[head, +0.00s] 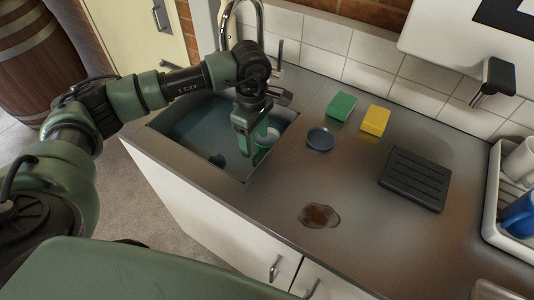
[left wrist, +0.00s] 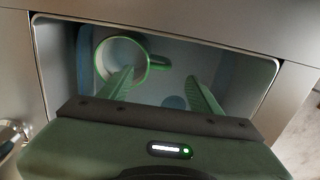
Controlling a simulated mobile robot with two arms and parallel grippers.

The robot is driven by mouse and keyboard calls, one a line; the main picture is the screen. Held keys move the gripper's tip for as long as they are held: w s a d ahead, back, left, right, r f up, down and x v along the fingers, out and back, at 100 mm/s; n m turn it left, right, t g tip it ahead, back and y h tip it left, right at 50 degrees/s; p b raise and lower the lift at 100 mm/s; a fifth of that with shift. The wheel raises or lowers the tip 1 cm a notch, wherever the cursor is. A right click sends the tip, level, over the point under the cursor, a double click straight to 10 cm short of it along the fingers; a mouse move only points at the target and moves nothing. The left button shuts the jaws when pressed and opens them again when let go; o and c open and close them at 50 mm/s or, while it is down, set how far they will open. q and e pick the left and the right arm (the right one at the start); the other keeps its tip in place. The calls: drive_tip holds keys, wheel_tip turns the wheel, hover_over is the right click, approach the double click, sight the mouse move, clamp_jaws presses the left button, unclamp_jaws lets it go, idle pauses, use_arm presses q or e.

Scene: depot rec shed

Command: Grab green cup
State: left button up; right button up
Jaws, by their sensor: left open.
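A green cup (left wrist: 146,44) with a pale inside is in the sink, seen from above in the left wrist view, its handle pointing right. In the head view a small part of the cup (head: 266,137) shows beside my gripper. My left gripper (left wrist: 160,74) is open and reaches down into the sink. One finger overlaps the cup's mouth and the other is right of the handle; I cannot tell whether either touches it. The gripper (head: 251,148) points down in the head view and hides part of the cup. My right gripper is not in view.
The sink (head: 172,127) has raised walls around the gripper, and a faucet (head: 262,22) stands behind it. A green sponge (head: 341,106), yellow sponge (head: 375,120), blue dish (head: 320,139), black rack (head: 413,179) and brown spill (head: 319,215) are on the counter. A rack with mugs (head: 519,213) is far right.

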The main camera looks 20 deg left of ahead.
sight(257, 163)
use_arm(q)
wheel_tip(257, 163, down, 2)
drive_tip(key=shift+f+b, duration=0.1)
drive_tip(key=shift+b, duration=0.5)
drive_tip(key=shift+f, duration=0.5)
drive_tip(key=f+p, duration=0.1)
drive_tip(key=f, duration=0.1)
drive_tip(key=f+p, duration=0.1)
drive_tip(key=f, duration=0.2)
drive_tip(key=shift+d+f, duration=0.2)
drive_tip(key=shift+f, duration=0.65)
drive_tip(key=shift+r, duration=0.1)
clamp_jaws()
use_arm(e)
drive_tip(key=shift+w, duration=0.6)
